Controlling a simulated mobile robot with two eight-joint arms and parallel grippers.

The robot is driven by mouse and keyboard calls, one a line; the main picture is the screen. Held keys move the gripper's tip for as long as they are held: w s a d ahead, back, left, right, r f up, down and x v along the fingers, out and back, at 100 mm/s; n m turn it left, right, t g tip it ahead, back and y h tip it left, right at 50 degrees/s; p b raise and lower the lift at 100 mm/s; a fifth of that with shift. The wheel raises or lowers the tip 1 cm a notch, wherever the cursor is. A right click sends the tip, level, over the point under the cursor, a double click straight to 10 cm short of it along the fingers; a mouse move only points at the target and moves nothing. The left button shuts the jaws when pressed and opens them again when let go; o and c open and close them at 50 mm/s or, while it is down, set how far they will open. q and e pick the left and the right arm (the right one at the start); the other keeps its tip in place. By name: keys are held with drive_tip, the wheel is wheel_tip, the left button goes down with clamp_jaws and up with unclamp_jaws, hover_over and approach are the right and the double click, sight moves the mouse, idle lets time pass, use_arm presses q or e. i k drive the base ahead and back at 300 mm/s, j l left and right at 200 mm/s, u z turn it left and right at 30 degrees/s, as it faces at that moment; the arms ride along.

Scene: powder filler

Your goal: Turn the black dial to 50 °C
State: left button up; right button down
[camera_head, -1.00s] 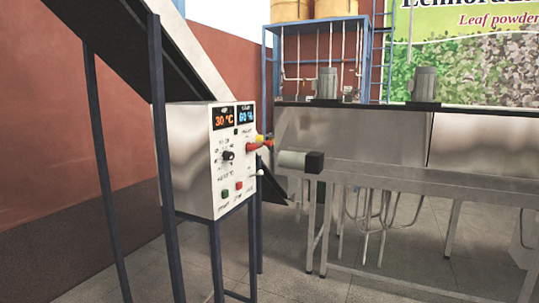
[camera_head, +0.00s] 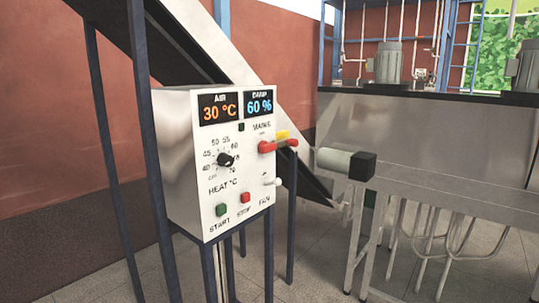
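The black dial (camera_head: 225,160) sits on the front of a white and steel control box (camera_head: 181,216). A ring of temperature numbers surrounds the dial, with "HEAT °C" printed below it. The dial's pale mark seems to point to the right, but its exact setting is too small to tell. The orange AIR display (camera_head: 218,109) above reads 30 °C. The blue DAMP display (camera_head: 259,106) reads 60 %. Neither of my grippers shows in the head view.
A steel table (camera_head: 460,195) stands to the right.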

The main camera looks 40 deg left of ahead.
sight(223, 159)
drive_tip(key=i+u, duration=0.3)
drive_tip(key=i+l+u, duration=0.3)
drive_tip(key=i, duration=0.2)
drive_tip(key=i+l+u, duration=0.45)
drive_tip(key=u, duration=0.2)
drive_tip(key=i+l+u, duration=0.25)
drive_tip(key=u, duration=0.15)
drive_tip(key=i+l+u, duration=0.35)
drive_tip(key=k+j, duration=0.05)
drive_tip(key=k, duration=0.05)
